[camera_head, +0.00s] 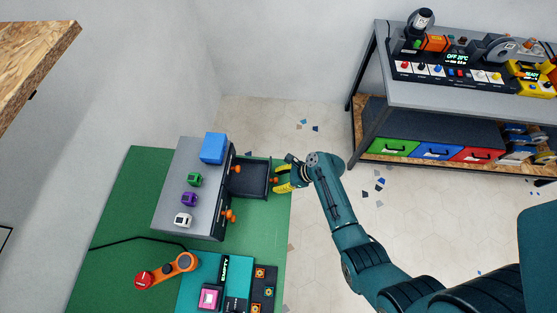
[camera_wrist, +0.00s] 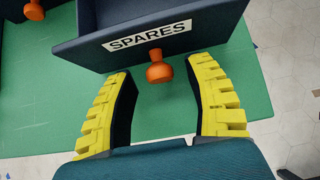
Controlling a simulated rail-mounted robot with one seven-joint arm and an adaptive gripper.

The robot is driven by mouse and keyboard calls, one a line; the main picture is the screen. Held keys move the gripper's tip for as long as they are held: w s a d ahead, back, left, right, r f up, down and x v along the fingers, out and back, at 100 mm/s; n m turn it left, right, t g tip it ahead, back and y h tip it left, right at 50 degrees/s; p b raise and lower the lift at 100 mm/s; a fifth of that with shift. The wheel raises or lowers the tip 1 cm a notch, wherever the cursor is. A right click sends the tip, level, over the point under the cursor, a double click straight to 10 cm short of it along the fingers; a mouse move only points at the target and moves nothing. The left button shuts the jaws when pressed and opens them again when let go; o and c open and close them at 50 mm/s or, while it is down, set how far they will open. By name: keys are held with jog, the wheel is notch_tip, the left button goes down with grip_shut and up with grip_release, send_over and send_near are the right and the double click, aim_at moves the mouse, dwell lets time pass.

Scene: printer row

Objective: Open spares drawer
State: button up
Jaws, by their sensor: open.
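The spares drawer (camera_head: 248,180) is a dark tray pulled out from the right side of a grey cabinet (camera_head: 170,207), and its inside looks empty. In the wrist view the drawer front (camera_wrist: 150,35) carries a white SPARES label and an orange knob (camera_wrist: 158,68). My gripper (camera_head: 281,179) is at the drawer's front end. In the wrist view its yellow fingers (camera_wrist: 160,97) are spread wide, one on each side of the knob and apart from it.
Orange knobs (camera_head: 229,215) of other drawers stick out nearby. A blue box (camera_head: 213,148) and small green, purple and white objects sit on the cabinet top. An orange lever (camera_head: 180,263) is in front. A workbench (camera_head: 440,92) stands at the right. Floor between is mostly clear.

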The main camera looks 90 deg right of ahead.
jog(key=d+v, duration=0.1)
jog(key=v, duration=1.1)
jog(key=shift+a, duration=0.5)
